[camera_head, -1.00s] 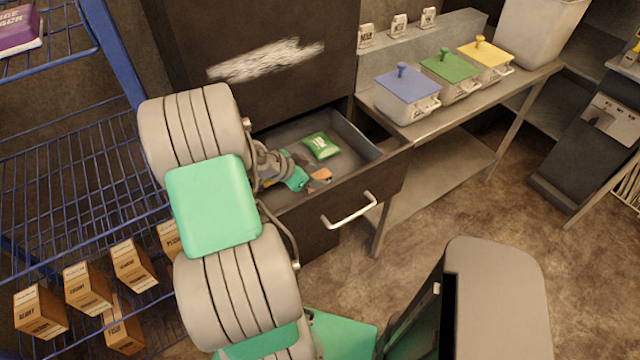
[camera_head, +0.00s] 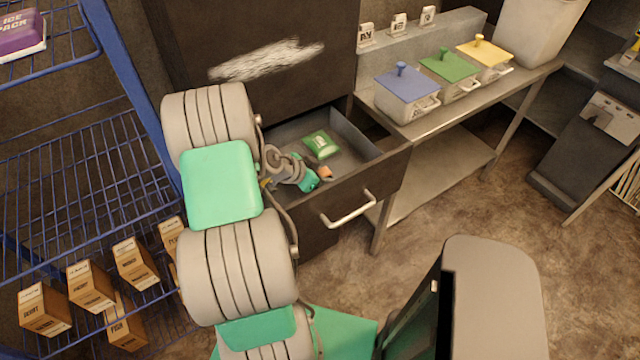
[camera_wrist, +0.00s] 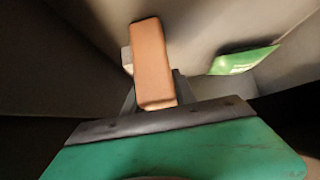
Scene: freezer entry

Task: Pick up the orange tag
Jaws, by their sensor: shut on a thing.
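The orange tag (camera_head: 325,173) is at the tip of my gripper (camera_head: 316,177), inside the open drawer near its front wall. In the wrist view the tag (camera_wrist: 152,62) is an upright orange-brown slab. My gripper (camera_wrist: 155,100) is shut on its lower part. A small pale piece shows behind its left edge. The fingers are mostly hidden behind the slab, and I cannot tell whether the tag touches the drawer floor.
The open drawer (camera_head: 372,172) has raised walls around my gripper. A green packet (camera_head: 321,145) lies in it, behind the tag. A blue wire rack (camera_head: 75,180) with several boxes stands left. A bench (camera_head: 440,120) with three lidded containers stands right.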

